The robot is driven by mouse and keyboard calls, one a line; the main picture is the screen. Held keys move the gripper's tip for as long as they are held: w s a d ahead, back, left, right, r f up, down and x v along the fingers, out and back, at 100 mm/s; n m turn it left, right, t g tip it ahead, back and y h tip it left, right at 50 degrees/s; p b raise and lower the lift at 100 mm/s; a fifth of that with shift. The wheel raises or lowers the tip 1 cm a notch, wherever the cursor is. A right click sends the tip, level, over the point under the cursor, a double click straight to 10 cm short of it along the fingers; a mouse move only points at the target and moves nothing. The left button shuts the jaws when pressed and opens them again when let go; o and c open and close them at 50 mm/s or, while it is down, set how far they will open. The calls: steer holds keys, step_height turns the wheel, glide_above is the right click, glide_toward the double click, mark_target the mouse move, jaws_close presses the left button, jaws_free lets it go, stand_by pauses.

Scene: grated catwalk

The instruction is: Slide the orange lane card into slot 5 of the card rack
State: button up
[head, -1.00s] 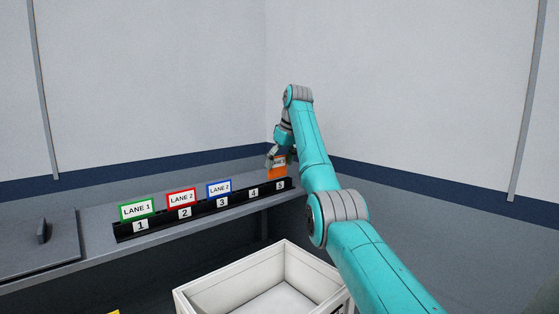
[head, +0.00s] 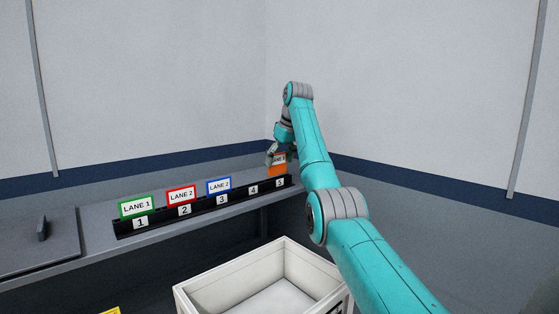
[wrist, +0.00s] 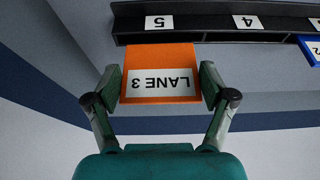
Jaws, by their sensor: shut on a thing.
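The orange lane card (wrist: 160,56), reading LANE 3, is held by its side edges between the fingers of my gripper (wrist: 161,83) in the wrist view. In the head view the orange card (head: 279,169) is upright just above or at slot 5 of the black card rack (head: 205,209). I cannot tell whether its lower edge is inside the slot. In the wrist view the rack (wrist: 190,39) lies close to the card's far edge, by the 5 label (wrist: 159,23). In the head view my gripper (head: 273,155) is partly hidden by my arm.
A green card (head: 136,206), a red card (head: 181,195) and a blue card (head: 219,186) stand in slots 1, 2 and 3. Slot 4 (head: 253,191) looks empty. A white bin (head: 232,279) is below the shelf (head: 95,248). Walls rise close behind.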

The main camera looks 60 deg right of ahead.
mark_target(280, 178)
steer(key=shift+f, duration=0.25)
stand_by(0.3)
steer(key=shift+f, duration=1.7)
steer(key=o, duration=1)
step_height(280, 178, up, 8)
stand_by(0.5)
stand_by(0.5)
